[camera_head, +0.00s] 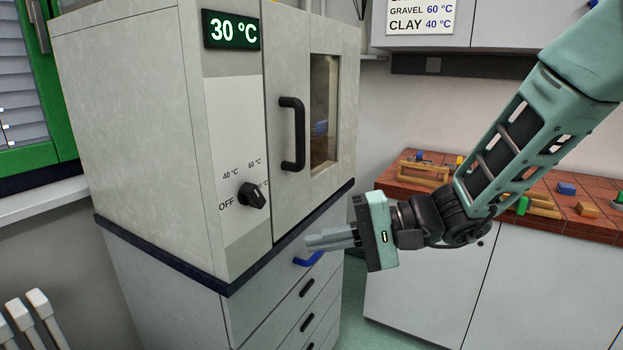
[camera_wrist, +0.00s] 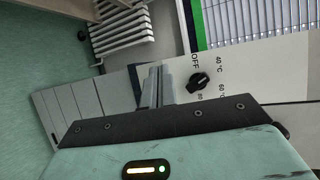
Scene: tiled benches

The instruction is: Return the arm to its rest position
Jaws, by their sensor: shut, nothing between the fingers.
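My gripper (camera_head: 331,239) is shut and empty. In the head view it points left, in front of the lower front of the oven cabinet and apart from its door handle. My arm (camera_head: 515,145) comes in from the upper right. In the wrist view the closed fingers (camera_wrist: 155,86) stand upright in the picture, with the black dial (camera_wrist: 199,83) just to their right.
The oven (camera_head: 140,140) reads 30 °C on its display (camera_head: 231,30); its door with a black handle (camera_head: 293,134) looks shut. Drawers, one with a blue handle (camera_head: 308,259), lie below. A tiled bench (camera_head: 470,190) with small blocks is at right. A radiator (camera_wrist: 122,36) stands behind.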

